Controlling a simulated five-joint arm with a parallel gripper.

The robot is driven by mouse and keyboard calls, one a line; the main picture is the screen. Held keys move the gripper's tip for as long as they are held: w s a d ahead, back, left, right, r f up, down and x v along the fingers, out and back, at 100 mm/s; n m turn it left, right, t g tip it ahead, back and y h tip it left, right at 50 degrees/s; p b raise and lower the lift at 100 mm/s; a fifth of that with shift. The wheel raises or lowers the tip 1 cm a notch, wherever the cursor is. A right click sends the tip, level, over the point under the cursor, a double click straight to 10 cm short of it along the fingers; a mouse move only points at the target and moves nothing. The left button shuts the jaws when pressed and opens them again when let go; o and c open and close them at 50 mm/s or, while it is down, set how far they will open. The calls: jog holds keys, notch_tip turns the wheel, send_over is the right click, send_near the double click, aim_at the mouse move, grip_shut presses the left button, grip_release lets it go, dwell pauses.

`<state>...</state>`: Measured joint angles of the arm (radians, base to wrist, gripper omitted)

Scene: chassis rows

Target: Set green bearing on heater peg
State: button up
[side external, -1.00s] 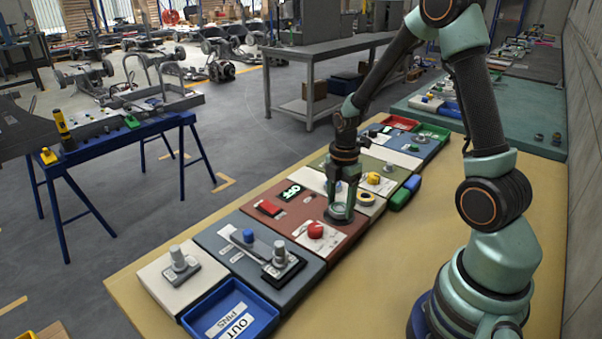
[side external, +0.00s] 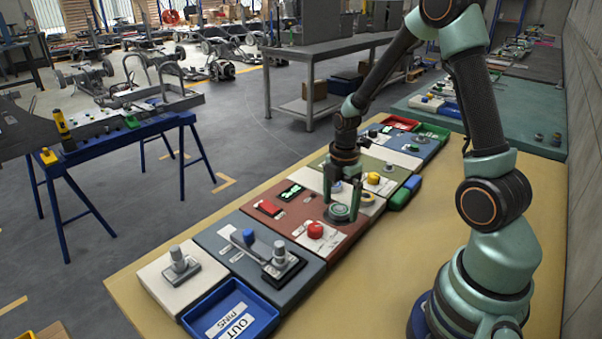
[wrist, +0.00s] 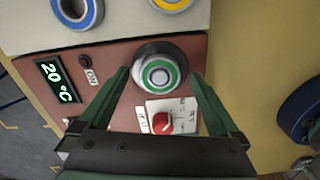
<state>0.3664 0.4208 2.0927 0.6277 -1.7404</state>
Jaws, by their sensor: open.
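The green bearing (wrist: 173,79), a grey metal ring with a green band, sits on the red-brown heater panel (wrist: 120,58) in the wrist view. It lies around the grey peg (wrist: 157,76), inside a dark round base. In the side view the bearing (side external: 340,213) sits low on the heater (side external: 296,218). My gripper (side external: 341,203) is open above it, one finger on each side. In the wrist view the fingers of my gripper (wrist: 160,78) stand apart from the bearing, with gaps on both sides.
A red knob (wrist: 160,122) is close to the bearing, and a display (wrist: 57,82) reads 20 °C. Blue-ringed (wrist: 77,10) and yellow-ringed (wrist: 170,3) bearings are on the neighbouring panel. A blue OUT PINS tray (side external: 232,312) is at the front.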

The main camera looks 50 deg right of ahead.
notch_tip(320, 180, up, 12)
dwell(0.6)
jog(key=shift+r, duration=0.1)
notch_tip(320, 180, up, 7)
dwell(0.7)
dwell(0.6)
jog(key=s+a+m+t, duration=0.2)
jog(key=a+m, duration=0.4)
jog(key=m, duration=0.2)
jog(key=s+a+r+m+t, duration=0.1)
jog(key=s+a+m+t, duration=0.2)
jog(key=a+m, duration=0.4)
jog(key=shift+s+m+t, duration=0.25)
jog(key=shift+m+t, duration=0.05)
jog(key=shift+m, duration=0.1)
jog(key=shift+r, duration=0.15)
